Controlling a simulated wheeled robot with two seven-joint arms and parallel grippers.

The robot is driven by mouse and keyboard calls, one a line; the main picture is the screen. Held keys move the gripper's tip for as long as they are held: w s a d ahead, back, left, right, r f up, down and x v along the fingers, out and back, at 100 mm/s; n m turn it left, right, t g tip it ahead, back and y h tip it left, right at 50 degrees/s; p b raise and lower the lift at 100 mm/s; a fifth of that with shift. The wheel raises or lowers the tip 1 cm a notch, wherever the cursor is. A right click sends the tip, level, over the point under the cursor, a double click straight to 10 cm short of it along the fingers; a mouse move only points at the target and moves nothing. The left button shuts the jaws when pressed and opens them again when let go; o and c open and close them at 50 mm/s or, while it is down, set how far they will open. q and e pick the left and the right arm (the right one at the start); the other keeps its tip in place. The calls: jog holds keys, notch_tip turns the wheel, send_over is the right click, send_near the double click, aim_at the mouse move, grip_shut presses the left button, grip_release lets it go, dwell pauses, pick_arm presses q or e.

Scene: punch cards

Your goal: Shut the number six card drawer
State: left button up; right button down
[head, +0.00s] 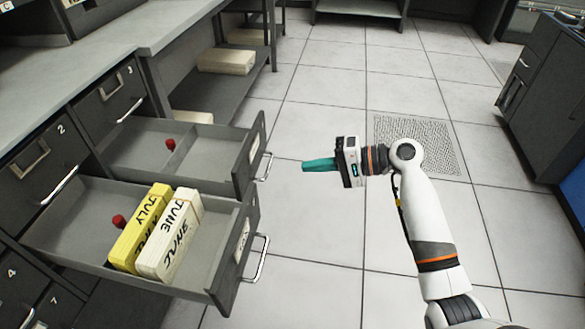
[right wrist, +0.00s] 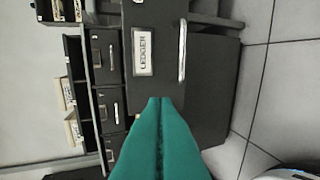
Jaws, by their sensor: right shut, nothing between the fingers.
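Two grey card drawers stand pulled out of the cabinet at left in the head view. The far open drawer (head: 214,171), below the number 3 front, holds only a small red piece (head: 171,144). The near open drawer (head: 205,262), below the number 2 front, holds a yellow JULY block (head: 140,230), a white JUNE block (head: 170,237) and a red piece. No number six is readable. My right gripper (head: 304,165) is shut and empty, a little right of the far drawer's handle, apart from it. In the right wrist view a LEDGER drawer front (right wrist: 143,85) is ahead of its teal fingers (right wrist: 153,101).
The closed number 2 front (head: 48,150) and number 3 front (head: 112,88) sit under the counter (head: 170,25). Pale blocks (head: 226,61) lie on a shelf behind. Another cabinet (head: 540,70) stands at right. The tiled floor between is clear.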

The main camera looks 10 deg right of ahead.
jog(key=b, duration=0.1)
send_near(248, 168)
jog(key=f, duration=0.2)
jog(key=a, duration=0.1)
jog(key=w+a, duration=0.1)
jog(key=a, duration=0.1)
jog(key=a+b, duration=0.1)
jog(key=shift+w+a+f, duration=0.15)
jog(key=shift+w+a, duration=0.45)
jog(key=shift+a, duration=0.4)
pick_arm(q)
jog(key=v, duration=0.3)
jog(key=shift+s+r, duration=0.1)
jog(key=shift+s, duration=0.05)
jog(key=shift+r, duration=0.1)
pick_arm(e)
jog(key=shift+a, duration=0.1)
